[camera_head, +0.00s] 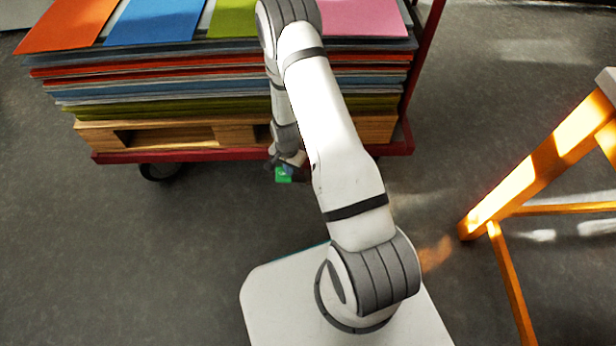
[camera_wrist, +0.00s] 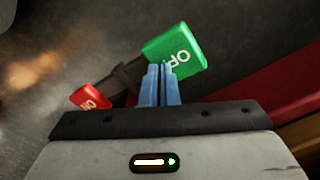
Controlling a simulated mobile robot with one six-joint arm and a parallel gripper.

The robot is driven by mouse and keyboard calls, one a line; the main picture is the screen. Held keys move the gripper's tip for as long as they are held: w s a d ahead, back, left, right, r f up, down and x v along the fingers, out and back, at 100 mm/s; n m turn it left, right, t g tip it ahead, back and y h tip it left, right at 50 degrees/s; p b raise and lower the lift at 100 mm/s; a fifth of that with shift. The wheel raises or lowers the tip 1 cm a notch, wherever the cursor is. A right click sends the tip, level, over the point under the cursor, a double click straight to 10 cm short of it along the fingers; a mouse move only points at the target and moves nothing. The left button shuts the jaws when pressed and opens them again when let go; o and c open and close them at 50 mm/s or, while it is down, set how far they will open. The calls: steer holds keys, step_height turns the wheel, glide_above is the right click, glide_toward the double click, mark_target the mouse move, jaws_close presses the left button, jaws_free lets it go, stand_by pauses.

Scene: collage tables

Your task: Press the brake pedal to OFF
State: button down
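The brake pedal shows in the wrist view as a dark bar with a green end (camera_wrist: 184,50) and a smaller red end (camera_wrist: 91,97). The white lettering on the green end starts with "OF" and is partly covered; that on the red end is too small to read surely. My gripper (camera_wrist: 160,67) has its blue fingers together, with nothing seen between them. Its tips overlap the lower edge of the green end; I cannot tell whether they touch. In the head view the green end (camera_head: 283,176) shows just below my gripper (camera_head: 288,168), at the cart's front edge.
A red cart (camera_head: 240,153) carries a wooden pallet (camera_head: 180,133) and a tall stack of coloured sheets (camera_head: 200,85). A dark caster (camera_head: 158,171) is under its left side. A wooden-legged table (camera_head: 540,165) stands at right. The grey floor at left is clear.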

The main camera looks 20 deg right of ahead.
steer(key=shift+f, duration=0.3)
steer(key=shift+r, duration=0.1)
steer(key=shift+r+p, duration=2.25)
steer(key=shift+r, duration=1.3)
steer(key=shift+f, duration=0.1)
